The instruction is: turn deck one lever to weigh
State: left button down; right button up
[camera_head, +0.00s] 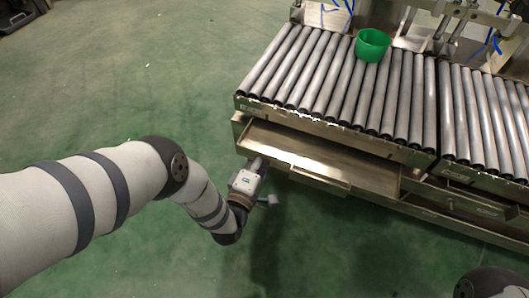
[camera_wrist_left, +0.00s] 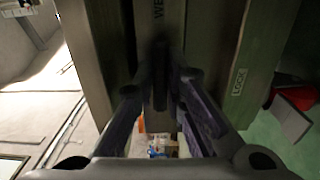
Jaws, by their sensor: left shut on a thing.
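My left gripper (camera_head: 257,165) reaches the left front corner of the roller deck (camera_head: 330,85), low beside the open metal tray (camera_head: 320,155). In the left wrist view, the two dark fingers of the gripper (camera_wrist_left: 161,80) are closed around a narrow dark lever (camera_wrist_left: 160,92). Part of a label starting "WE" (camera_wrist_left: 157,8) shows above the lever, and a "LOCK" label (camera_wrist_left: 238,82) sits to its right. The fingers hide much of the lever, and it is too dark to tell its exact angle. My right gripper is out of view.
A green cup (camera_head: 372,45) stands on the deck's rollers. A second roller deck (camera_head: 485,115) adjoins on the right, with drawer-like metal fronts (camera_head: 460,200) below. The green floor (camera_head: 150,80) to the left is clear.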

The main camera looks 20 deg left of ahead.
pick_arm(q)
jog(key=shift+d, duration=0.1)
dwell(0.3)
jog(key=c, duration=1.6)
grip_release()
jog(key=shift+c, duration=0.2)
jog(key=shift+w+r, duration=0.1)
jog(key=shift+r, duration=0.05)
